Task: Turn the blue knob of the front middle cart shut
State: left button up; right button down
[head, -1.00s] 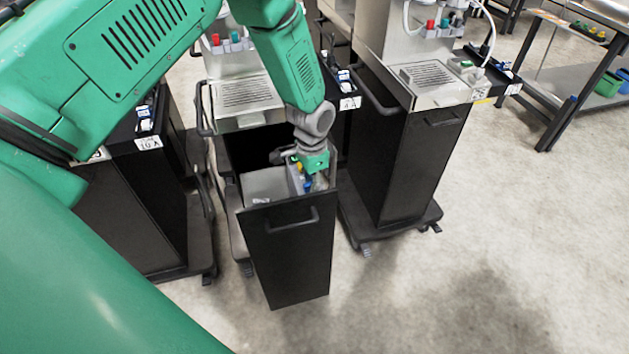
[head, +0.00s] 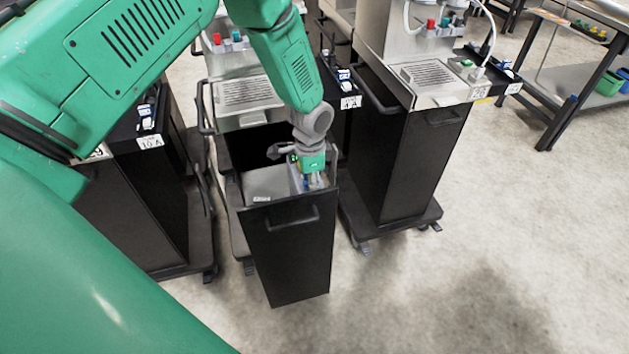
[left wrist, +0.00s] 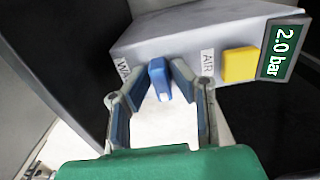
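The front middle cart has its black-fronted drawer (head: 288,255) pulled out. Inside is a grey block (left wrist: 195,40) with a blue knob (left wrist: 158,77) next to a label partly hidden by my finger, starting "WA". A yellow knob (left wrist: 240,65) sits to its right by the label "AIR". My left gripper (left wrist: 159,72) is open, with one fingertip on each side of the blue knob; I see a small gap at each side. In the head view my left gripper (head: 309,182) reaches down into the drawer and mostly covers the knobs. My right gripper is not in view.
A green display (left wrist: 283,52) reading 2.0 bar is at the block's right end. The drawer's front wall and handle (head: 293,220) stand close to my gripper. Another black cart (head: 405,165) stands at the right, and one (head: 150,200) at the left. The floor in front is clear.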

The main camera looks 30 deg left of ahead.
pick_arm(q)
jog(key=shift+o, duration=0.2)
jog(key=shift+a, duration=0.2)
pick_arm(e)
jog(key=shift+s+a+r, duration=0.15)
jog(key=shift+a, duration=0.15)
pick_arm(q)
jog(key=shift+w+r, duration=0.15)
jog(key=shift+r, duration=0.1)
notch_tip(320, 180, up, 11)
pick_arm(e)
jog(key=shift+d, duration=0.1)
pick_arm(q)
jog(key=shift+r, duration=0.15)
